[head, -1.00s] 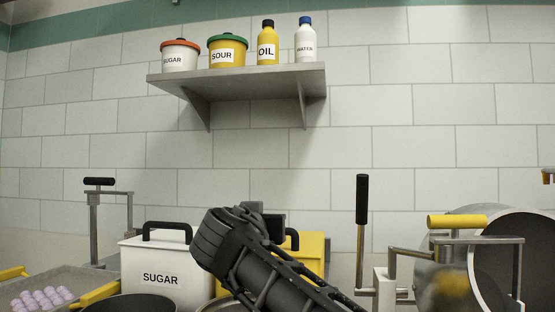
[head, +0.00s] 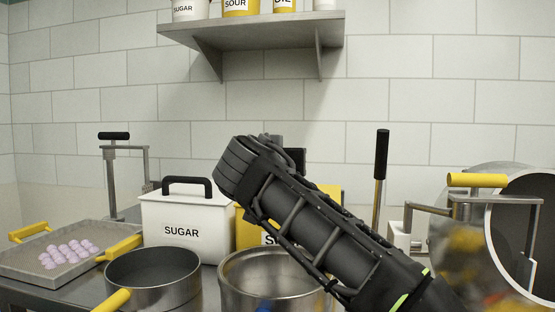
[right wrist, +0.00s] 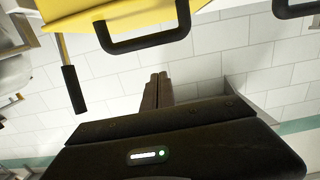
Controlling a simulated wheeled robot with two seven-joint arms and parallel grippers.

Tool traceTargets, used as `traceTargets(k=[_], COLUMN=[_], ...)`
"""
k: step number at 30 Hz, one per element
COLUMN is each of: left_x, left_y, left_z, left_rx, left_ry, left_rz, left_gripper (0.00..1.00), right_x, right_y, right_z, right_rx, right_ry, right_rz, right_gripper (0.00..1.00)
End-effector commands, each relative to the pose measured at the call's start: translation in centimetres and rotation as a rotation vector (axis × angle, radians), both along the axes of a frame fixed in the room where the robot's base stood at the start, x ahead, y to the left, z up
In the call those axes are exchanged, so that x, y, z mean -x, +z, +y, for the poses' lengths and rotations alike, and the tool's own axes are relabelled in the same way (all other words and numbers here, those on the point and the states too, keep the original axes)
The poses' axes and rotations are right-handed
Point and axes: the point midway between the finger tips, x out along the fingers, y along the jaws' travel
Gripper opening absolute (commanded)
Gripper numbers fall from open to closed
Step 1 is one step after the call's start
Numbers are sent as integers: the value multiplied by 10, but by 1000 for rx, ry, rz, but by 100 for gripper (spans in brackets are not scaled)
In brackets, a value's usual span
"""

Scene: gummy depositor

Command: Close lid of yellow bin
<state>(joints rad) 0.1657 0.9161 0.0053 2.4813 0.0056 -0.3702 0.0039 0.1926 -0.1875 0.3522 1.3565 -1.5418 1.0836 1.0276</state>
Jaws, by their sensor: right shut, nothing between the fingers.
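The yellow bin (head: 246,234) stands right of the white sugar bin in the head view, mostly hidden behind my right arm. Part of its yellow top (head: 331,193) shows past the arm. In the right wrist view, which looks upside down, the yellow lid (right wrist: 128,17) and its black handle (right wrist: 150,43) are at the top. I cannot tell how far the lid is open. My right gripper (right wrist: 158,78) is shut and empty, its fingertips near the handle in that picture with a visible gap. My left gripper is not in view.
The white sugar bin (head: 182,221) stands close on the left. A dark pan (head: 153,280) and a steel pot (head: 262,283) are in front. A tray (head: 35,270) holds purple gummies at left. A black-handled lever (head: 381,160) and a drum machine (head: 475,255) are at right.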

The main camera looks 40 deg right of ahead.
Motion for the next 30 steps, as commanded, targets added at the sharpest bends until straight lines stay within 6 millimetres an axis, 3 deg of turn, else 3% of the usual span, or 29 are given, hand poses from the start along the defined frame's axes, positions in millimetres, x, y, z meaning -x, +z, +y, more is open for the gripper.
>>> traceTargets(k=[6,12,30], left_x=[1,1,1], left_y=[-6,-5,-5], left_z=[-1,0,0], left_rx=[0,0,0], left_ry=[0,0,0], left_rz=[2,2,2], left_gripper=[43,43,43], right_x=[30,46,50], right_y=[-9,-13,-14], right_z=[45,68,74], right_rx=[3,4,3], right_ry=[6,6,5], right_rz=[-3,-3,-4], right_gripper=[0,0,0])
